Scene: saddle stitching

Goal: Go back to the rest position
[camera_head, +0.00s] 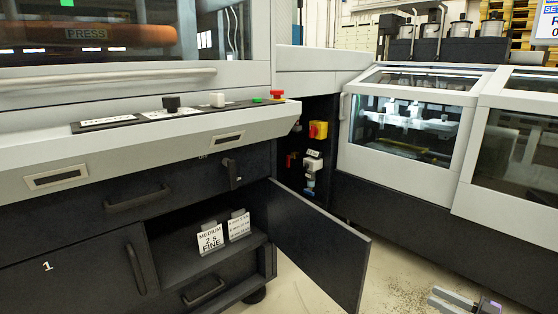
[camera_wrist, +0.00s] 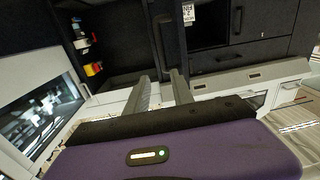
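My gripper (camera_head: 452,300) shows only in part at the bottom right edge of the head view, low over the floor. In the wrist view its two grey fingers (camera_wrist: 160,78) stand apart with a gap between them. Nothing shows between the fingers, so it looks open and empty. It is to the right of the open black cabinet door (camera_head: 322,250) and apart from it in the head view.
The open compartment holds two white cards, one reading "MEDIUM" (camera_head: 210,239), the other (camera_head: 239,226) too small to read. A red button (camera_head: 278,94) and dark knob (camera_head: 171,103) sit on the panel. A windowed machine (camera_head: 408,120) stands right. Bare floor (camera_head: 395,285) lies between.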

